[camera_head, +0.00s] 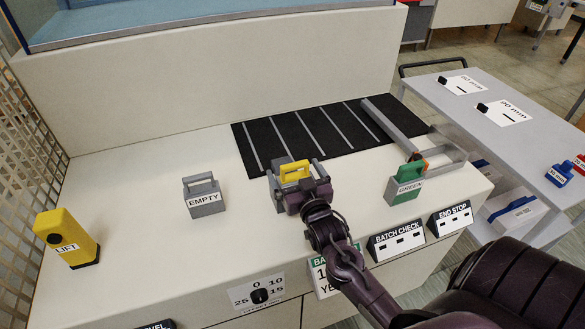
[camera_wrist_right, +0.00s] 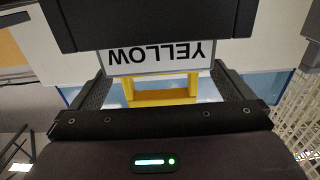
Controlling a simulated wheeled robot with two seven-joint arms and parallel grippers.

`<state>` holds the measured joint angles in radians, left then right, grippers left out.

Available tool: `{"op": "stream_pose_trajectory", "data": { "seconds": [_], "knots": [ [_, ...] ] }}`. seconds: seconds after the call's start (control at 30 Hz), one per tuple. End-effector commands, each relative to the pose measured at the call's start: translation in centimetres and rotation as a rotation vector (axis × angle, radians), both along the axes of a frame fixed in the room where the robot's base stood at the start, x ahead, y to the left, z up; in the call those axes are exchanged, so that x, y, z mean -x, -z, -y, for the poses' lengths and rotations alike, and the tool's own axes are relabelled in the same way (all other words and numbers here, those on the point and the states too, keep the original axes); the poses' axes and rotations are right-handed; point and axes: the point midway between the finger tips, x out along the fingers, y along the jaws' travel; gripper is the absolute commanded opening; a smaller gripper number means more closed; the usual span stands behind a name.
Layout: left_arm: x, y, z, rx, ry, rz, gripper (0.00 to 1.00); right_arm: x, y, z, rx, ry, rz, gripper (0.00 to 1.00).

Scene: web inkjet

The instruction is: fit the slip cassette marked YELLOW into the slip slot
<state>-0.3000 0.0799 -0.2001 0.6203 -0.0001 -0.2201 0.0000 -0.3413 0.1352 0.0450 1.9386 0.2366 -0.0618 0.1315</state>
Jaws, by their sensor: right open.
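The YELLOW cassette shows its yellow handle (camera_head: 294,171) in the head view, at the front edge of the black striped mat. Its grey body is mostly hidden by my right gripper (camera_head: 300,184). In the right wrist view, its white YELLOW label (camera_wrist_right: 160,56) appears upside down, with the yellow handle (camera_wrist_right: 160,92) below it. My right gripper is open, with one finger on either side of the handle. I cannot tell whether the fingers touch it. I cannot make out the slip slot. My left gripper is not in view.
A grey EMPTY cassette (camera_head: 204,196) stands to the left and a GREEN one (camera_head: 406,184) to the right. A yellow LIFT block (camera_head: 67,238) is at far left. BATCH CHECK (camera_head: 397,241) and END STOP (camera_head: 450,218) panels line the front edge. The black mat (camera_head: 263,134) lies behind.

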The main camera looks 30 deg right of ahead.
Motion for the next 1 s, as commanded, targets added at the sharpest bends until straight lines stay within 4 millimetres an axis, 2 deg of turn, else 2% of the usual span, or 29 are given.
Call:
{"op": "stream_pose_trajectory", "data": {
  "seconds": [0.03,0.2,0.37,1.0],
  "knots": [
    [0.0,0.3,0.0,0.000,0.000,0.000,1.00,1.0,0.3,-0.3,-0.001,0.000,-0.004,1.00],
    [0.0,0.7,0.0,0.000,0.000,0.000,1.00,3.6,0.2,-0.9,0.000,-0.001,-0.003,1.00],
    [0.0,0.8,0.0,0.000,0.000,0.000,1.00,5.1,0.1,-1.2,0.000,0.000,-0.001,1.00],
    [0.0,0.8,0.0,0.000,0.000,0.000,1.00,5.4,0.0,-1.3,0.000,0.000,0.001,1.00]
  ]
}}
